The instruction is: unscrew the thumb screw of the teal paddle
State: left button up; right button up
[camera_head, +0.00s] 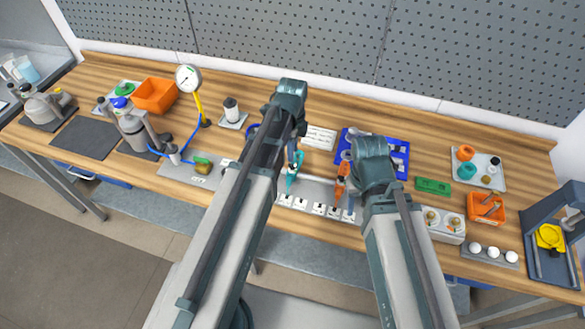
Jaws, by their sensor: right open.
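The teal paddle (292,172) stands near the middle of the bench, above a pale strip with several small labelled squares. Its thumb screw is too small to make out. My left gripper (295,150) points down at the upper end of the teal paddle, very close to it. Whether its fingers touch or grip it is not clear. My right gripper (352,198) is open, to the right, near an orange paddle (341,188). My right forearm hides part of it.
A blue mat (398,158) with small parts lies behind my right arm. A white sheet (320,138) lies between the arms. A green block (433,186) and an orange bin (486,207) are at right. A dial gauge (188,78) stands at left.

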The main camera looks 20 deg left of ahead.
aim_at(292, 165)
pick_arm(q)
notch_tip(292, 165, down, 6)
jog(key=b, duration=0.5)
jog(key=shift+f, duration=0.1)
grip_shut()
